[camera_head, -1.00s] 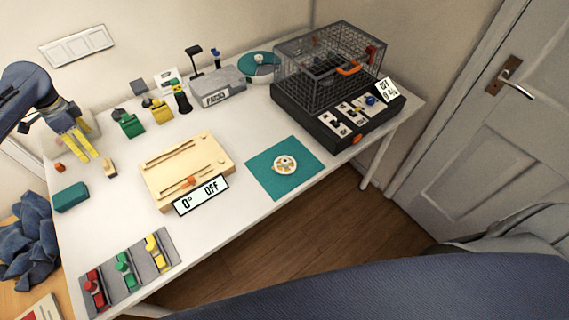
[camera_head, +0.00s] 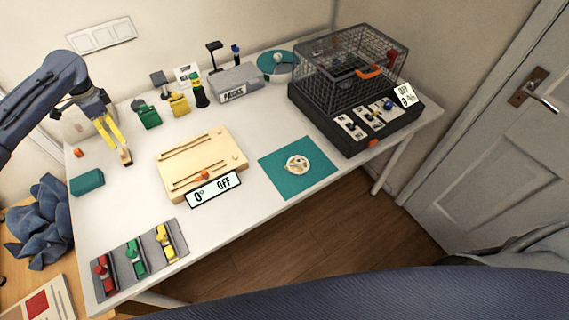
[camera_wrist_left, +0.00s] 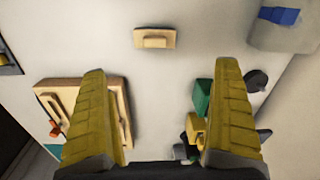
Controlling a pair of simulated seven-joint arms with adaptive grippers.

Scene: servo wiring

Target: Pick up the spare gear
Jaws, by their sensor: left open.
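A round whitish gear-like piece with yellow spots (camera_head: 297,165) lies flat on the teal mat (camera_head: 277,184) at the right of the table. I cannot tell for sure whether it is the spare gear. My left gripper (camera_head: 114,138) is open and empty, pointing down over the left part of the table, far from that piece. A small tan block (camera_head: 126,158) is just beyond its fingertips. In the left wrist view the yellow fingers (camera_wrist_left: 162,68) are wide apart, and the tan block (camera_wrist_left: 154,38) lies ahead between them, not gripped. My right gripper is out of view.
A tan slotted board (camera_head: 230,147) with a "0° OFF" display (camera_head: 214,189) lies mid-table. Green and yellow parts (camera_head: 178,104) and a grey PACKS box (camera_head: 237,83) stand behind it. A wire cage (camera_head: 350,65) is at the back right. Coloured clips lie on a grey tray (camera_head: 181,240).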

